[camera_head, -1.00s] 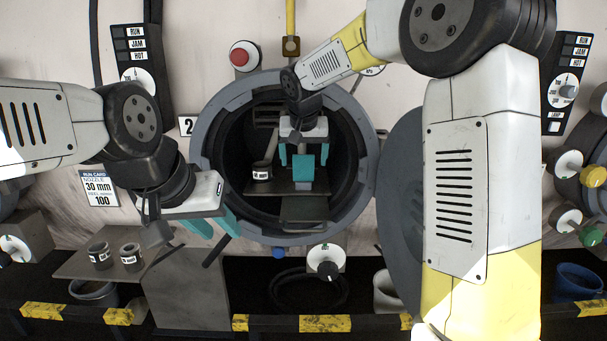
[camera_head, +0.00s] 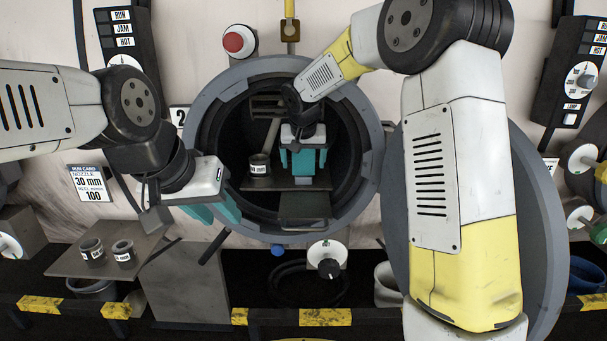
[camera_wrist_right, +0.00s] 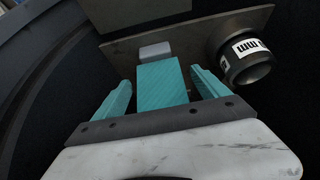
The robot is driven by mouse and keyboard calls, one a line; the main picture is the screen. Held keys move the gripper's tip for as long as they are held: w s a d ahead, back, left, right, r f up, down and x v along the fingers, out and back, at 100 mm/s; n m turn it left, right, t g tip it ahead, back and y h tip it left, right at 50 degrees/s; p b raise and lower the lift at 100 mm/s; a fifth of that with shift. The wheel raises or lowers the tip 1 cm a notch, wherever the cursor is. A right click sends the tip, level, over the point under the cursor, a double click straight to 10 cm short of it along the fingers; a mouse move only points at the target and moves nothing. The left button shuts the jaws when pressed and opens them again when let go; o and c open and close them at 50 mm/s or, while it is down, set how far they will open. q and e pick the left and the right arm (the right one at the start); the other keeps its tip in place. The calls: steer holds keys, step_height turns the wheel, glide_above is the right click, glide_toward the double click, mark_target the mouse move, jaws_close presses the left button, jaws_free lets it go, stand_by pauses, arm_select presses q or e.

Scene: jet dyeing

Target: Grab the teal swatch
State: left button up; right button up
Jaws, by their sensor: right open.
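The teal swatch (camera_head: 303,163) is inside the round open vessel (camera_head: 203,108), on a grey plate (camera_head: 262,184). In the right wrist view the swatch (camera_wrist_right: 162,84) is a flat teal rectangle between the two teal fingers of my right gripper (camera_wrist_right: 160,94). That gripper (camera_head: 303,158) is open, with a visible gap on each side of the swatch. A pale grey block (camera_wrist_right: 155,50) shows just beyond the swatch. My left gripper (camera_head: 214,211) is outside the vessel, at its lower left; its finger gap is unclear.
A dark ring with a white label (camera_head: 259,165) stands on the plate left of the swatch; it also shows in the wrist view (camera_wrist_right: 245,62). Two similar rings (camera_head: 108,252) sit on a shelf (camera_head: 63,262) at lower left.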

steer(key=shift+w+f, duration=0.3)
steer(key=shift+f, duration=0.15)
steer(key=c, duration=1.4)
steer(key=shift+c, duration=0.2)
steer(key=shift+r, duration=0.25)
steer(key=shift+r, duration=0.55)
steer(key=shift+s, duration=0.55)
